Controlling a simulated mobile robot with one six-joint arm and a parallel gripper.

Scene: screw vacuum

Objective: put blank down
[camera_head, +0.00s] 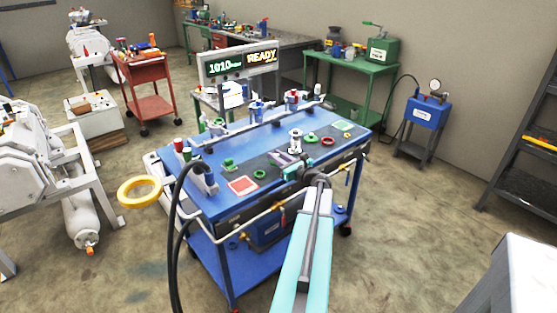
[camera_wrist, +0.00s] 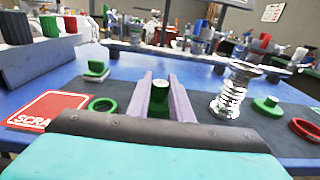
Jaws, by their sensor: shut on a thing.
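My gripper (camera_wrist: 160,95) is low over the dark strip on the blue cart, with its two pale purple fingers shut on a small blank (camera_wrist: 160,84). The blank shows a silvery top and a green part between the fingers; its underside is hidden, and I cannot tell whether it touches the strip. My gripper (camera_head: 283,160) also shows in the head view, left of the silver ribbed metal fitting (camera_head: 296,138). That fitting (camera_wrist: 233,95) stands upright to the right in the wrist view.
A red scrap patch (camera_head: 243,186) and a green ring (camera_head: 260,174) lie left of my gripper. A green knobbed cap (camera_wrist: 266,104) and a red ring (camera_wrist: 306,128) lie to the right. Upright valves (camera_head: 256,111) line the cart's back. A display reads 1010 and READY (camera_head: 238,64).

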